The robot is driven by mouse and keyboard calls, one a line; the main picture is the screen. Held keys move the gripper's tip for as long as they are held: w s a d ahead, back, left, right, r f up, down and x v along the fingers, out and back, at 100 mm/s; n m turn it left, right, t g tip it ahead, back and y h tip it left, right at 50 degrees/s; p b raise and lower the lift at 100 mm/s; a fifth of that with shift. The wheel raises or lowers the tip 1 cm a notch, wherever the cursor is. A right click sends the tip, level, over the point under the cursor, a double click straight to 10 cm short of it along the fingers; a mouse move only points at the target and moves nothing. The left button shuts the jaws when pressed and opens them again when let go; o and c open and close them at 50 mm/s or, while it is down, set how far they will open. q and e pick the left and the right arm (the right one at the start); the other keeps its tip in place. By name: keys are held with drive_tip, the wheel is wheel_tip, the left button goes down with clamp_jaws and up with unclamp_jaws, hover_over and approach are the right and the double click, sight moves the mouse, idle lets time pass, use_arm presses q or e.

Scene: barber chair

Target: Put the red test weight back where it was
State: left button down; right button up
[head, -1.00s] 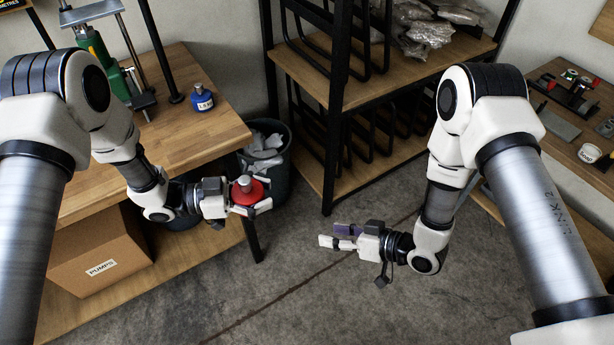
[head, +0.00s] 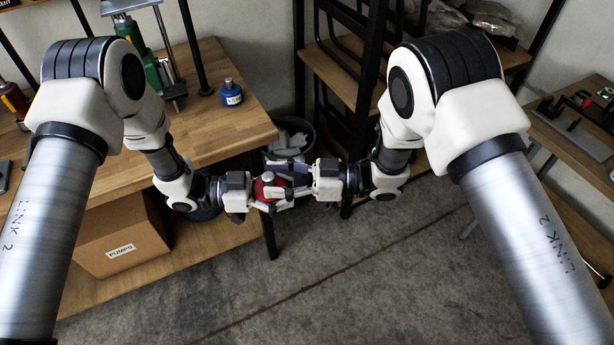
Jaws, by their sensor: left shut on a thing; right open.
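The red test weight (head: 264,190) is in the air in front of the workbench's right corner, partly hidden by both grippers. My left gripper (head: 261,194) is shut on it from the left. My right gripper (head: 284,188) comes in from the right, with its open fingers reaching to the weight and overlapping it in the picture. I cannot tell whether the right fingers touch the weight.
The wooden workbench (head: 215,130) holds a blue labelled object (head: 231,93) and a green press (head: 150,72). A dark bin (head: 290,135) stands behind the grippers. A PUMPS box (head: 120,240) sits on the lower shelf. A black-framed rack (head: 345,80) stands behind. Open floor (head: 390,290) lies in front.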

drive_tip(key=shift+a, duration=0.7)
use_arm(q)
drive_tip(key=shift+d+r, duration=0.1)
drive_tip(key=shift+r, duration=0.05)
use_arm(e)
clamp_jaws()
use_arm(q)
unclamp_jaws()
use_arm(e)
drive_tip(key=shift+r, duration=0.1)
